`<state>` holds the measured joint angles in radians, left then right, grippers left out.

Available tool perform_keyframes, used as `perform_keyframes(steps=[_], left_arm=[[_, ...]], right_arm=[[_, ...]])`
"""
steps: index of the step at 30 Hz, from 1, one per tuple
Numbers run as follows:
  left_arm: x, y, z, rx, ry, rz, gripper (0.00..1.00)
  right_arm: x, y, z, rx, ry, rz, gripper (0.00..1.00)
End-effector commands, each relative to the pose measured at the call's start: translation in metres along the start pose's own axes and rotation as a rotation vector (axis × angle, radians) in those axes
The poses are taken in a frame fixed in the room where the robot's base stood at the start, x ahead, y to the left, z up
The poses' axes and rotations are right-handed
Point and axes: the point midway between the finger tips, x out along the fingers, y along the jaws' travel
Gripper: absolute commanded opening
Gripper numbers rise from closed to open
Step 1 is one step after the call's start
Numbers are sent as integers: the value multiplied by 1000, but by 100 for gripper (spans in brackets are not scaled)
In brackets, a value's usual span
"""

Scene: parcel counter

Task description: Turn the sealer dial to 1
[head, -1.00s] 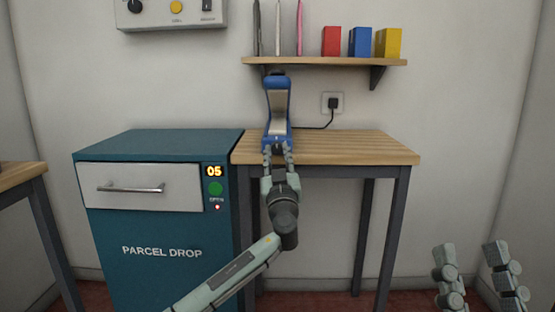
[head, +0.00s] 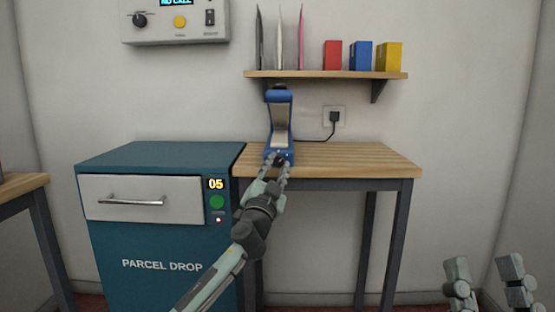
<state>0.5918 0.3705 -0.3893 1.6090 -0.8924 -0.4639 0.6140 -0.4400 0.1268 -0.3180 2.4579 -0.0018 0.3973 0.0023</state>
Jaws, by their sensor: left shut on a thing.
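The blue sealer (head: 280,112) stands on the wooden table against the wall, its top arm raised. My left gripper (head: 277,162) is at the sealer's front, with its fingers shut on the small dark dial (head: 279,159). The fingers hide most of the dial, and its number marks are too small to read. My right gripper (head: 486,280) shows at the lower right, its two fingers wide apart with nothing between them, away from the table.
A teal parcel drop cabinet (head: 165,235) stands left of the table (head: 350,160). A shelf (head: 330,75) above holds envelopes and coloured boxes. A wall panel (head: 175,22) with a knob is at upper left. A cord runs from an outlet (head: 334,117). The table's right half is bare.

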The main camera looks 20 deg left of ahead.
Motion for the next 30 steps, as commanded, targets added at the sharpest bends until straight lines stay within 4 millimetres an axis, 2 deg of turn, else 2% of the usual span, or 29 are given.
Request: perform_keyframes(steps=[1, 6, 12, 18, 28, 29, 30], left_arm=[[1, -3, -2, 30, -2, 13, 0], [1, -3, -1, 110, 2, 46, 0], [0, -2, 0, 163, 5, 68, 0], [0, -2, 1, 181, 6, 75, 0], [0, -2, 1, 182, 6, 75, 0], [0, -2, 1, 181, 6, 75, 30], [0, -2, 1, 181, 7, 75, 35]], right_arm=[[4, -2, 6, 5, -67, -1, 40], [0, -6, 36, 16, -262, -4, 40], [-8, -9, 56, 23, -398, -7, 40], [-13, -10, 63, 26, -444, -8, 40], [-13, -10, 63, 26, -446, -8, 40], [-13, -10, 63, 26, -446, -8, 40], [-13, -10, 63, 26, -446, -8, 40]])
